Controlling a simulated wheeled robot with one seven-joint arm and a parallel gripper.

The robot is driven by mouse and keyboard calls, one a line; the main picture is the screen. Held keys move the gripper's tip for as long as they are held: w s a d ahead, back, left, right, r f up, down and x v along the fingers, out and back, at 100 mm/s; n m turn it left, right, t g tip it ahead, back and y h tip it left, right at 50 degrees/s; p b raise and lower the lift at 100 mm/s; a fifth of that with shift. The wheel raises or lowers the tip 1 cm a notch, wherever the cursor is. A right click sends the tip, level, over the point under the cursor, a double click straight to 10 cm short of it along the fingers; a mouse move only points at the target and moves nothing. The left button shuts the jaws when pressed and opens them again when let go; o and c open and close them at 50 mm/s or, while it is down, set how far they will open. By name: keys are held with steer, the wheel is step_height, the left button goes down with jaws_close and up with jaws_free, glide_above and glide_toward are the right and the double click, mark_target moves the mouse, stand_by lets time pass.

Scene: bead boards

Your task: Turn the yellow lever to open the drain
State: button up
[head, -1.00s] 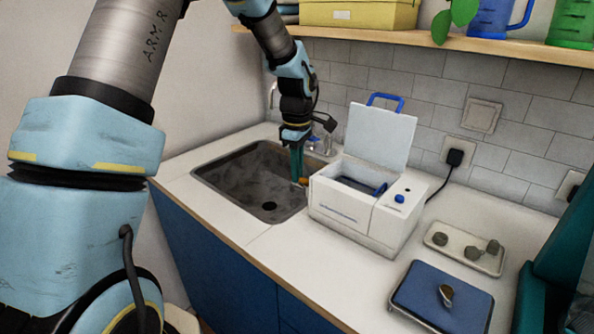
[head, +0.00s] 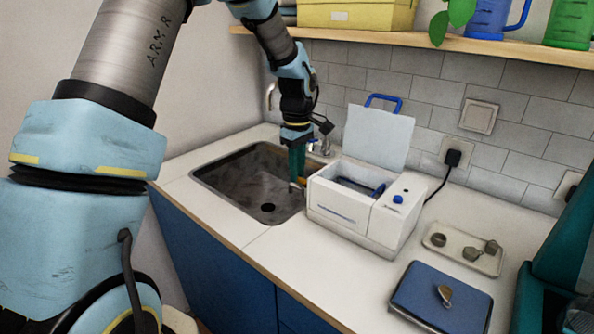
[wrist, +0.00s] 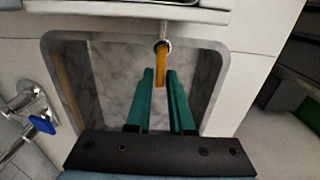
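The yellow lever (wrist: 160,66) is a short orange-yellow bar below the box's front edge, over the sink. In the wrist view it points down the picture, from a pale round mount towards my gripper. In the head view only a small bit of it (head: 302,183) shows beside the fingertips. My gripper (wrist: 160,76), with two green fingers, points down into the right side of the sink (head: 289,186). The fingers stand on either side of the lever with a narrow gap. The white box (head: 340,210) has its lid up; the drain's mouth is not clearly seen.
The sink (head: 225,165) has a dark drain hole. A faucet with a blue-marked handle (wrist: 42,124) stands close to my gripper. A tray (head: 486,262) with small grey pieces and a blue pad (head: 420,292) lie on the counter to the right. The counter's front is clear.

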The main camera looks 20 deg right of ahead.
steer(key=o, duration=0.3)
steer(key=shift+o, duration=0.2)
step_height(320, 180, up, 11)
steer(key=b, duration=0.2)
steer(key=shift+b, duration=0.35)
steer(key=shift+f, duration=0.1)
